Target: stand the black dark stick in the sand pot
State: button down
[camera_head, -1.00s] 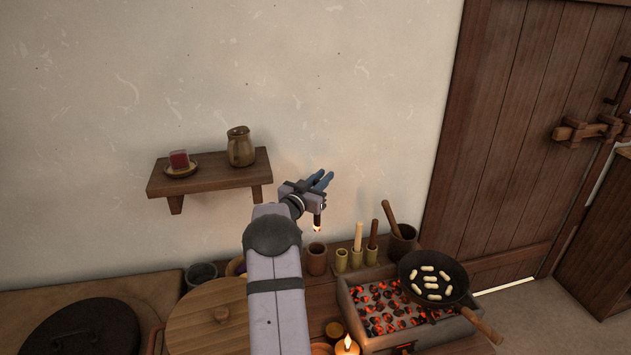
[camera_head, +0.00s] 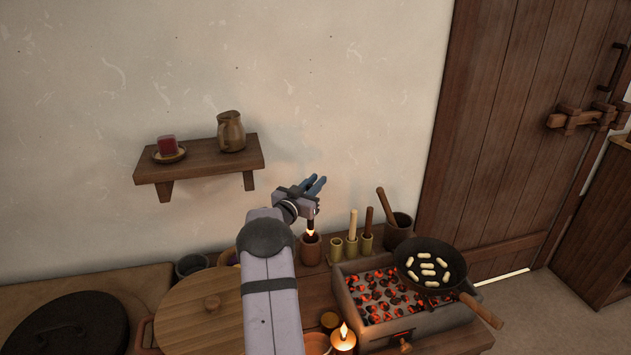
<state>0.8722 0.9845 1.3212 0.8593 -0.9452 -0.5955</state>
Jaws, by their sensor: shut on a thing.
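My gripper (camera_head: 316,185) is shut on the black dark stick (camera_head: 311,224), near the middle of the picture. The stick hangs below the jaws, roughly upright, with a bright glowing tip at its lower end. Its upper part is hidden by my gripper. A reddish-brown pot (camera_head: 311,252), which looks like the sand pot, stands right below the stick. The glowing tip is at the pot's rim; I cannot tell whether it is inside or just above. The pot's contents cannot be made out.
Right of the pot are small holders with a pale stick (camera_head: 353,224) and a brown stick (camera_head: 369,222), then a mortar (camera_head: 398,232). A brazier of glowing coals (camera_head: 345,303) carries a pan (camera_head: 432,283). A lit candle (camera_head: 343,342) burns in front. A wall shelf (camera_head: 200,166) hangs left.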

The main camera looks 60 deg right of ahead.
notch_tip(320, 180, down, 8)
jog(key=b, duration=0.5)
jog(key=shift+r, duration=0.15)
dwell(0.6)
jog(key=c, duration=1.6)
grip_release()
jog(key=a, duration=0.7)
jog(key=shift+s+a+b, duration=0.15)
jog(key=shift+b, duration=0.2)
jog(key=shift+r, duration=0.1)
